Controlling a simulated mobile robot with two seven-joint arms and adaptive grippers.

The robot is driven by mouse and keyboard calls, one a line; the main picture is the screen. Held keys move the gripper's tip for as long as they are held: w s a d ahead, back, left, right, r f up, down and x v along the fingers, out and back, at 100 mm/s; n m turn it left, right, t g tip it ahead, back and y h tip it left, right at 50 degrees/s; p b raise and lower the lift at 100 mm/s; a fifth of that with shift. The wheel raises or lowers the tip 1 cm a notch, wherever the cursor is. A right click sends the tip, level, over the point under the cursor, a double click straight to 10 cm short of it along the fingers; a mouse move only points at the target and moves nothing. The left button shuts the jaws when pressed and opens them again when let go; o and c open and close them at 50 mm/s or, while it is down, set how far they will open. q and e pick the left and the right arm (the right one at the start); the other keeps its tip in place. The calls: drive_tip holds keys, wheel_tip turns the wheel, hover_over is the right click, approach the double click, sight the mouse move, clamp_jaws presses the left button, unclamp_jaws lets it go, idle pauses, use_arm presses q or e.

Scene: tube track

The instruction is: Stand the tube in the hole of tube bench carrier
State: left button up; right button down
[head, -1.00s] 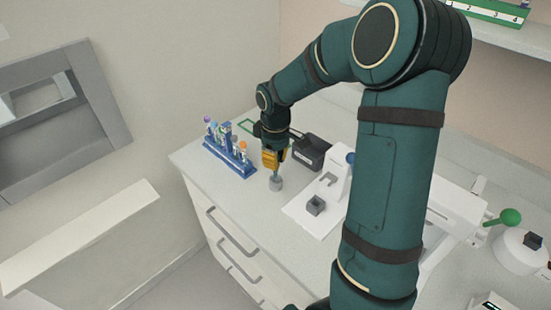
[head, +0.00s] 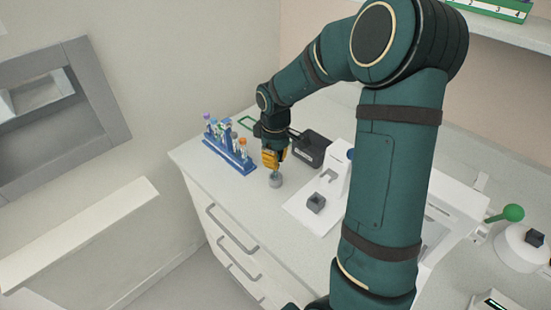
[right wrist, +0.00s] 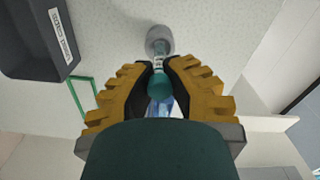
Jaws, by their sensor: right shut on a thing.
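My right gripper (head: 274,158) is shut on a tube and points down over the counter. In the right wrist view the gripper (right wrist: 160,82) has its yellow fingers around the tube (right wrist: 161,57), which has a teal cap. The grey round carrier (head: 276,180) stands on the counter right below the gripper. It also shows in the right wrist view (right wrist: 158,37), where the tube's far end overlaps it. I cannot tell how deep the tube's end sits in the hole. My left gripper is not in view.
A blue rack (head: 243,168) with several capped tubes stands left of the gripper. A black box (head: 312,150) is close on the right. A white device with a grey block (head: 316,203) stands nearer the front right. A green outline (right wrist: 82,97) marks the counter.

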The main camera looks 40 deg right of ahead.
drive_tip(key=shift+f, duration=0.3)
drive_tip(key=shift+f, duration=0.2)
drive_tip(key=c, duration=1)
unclamp_jaws()
drive_tip(key=shift+r, duration=0.1)
wheel_tip(320, 180, up, 12)
drive_tip(key=shift+f, duration=0.1)
idle(0.5)
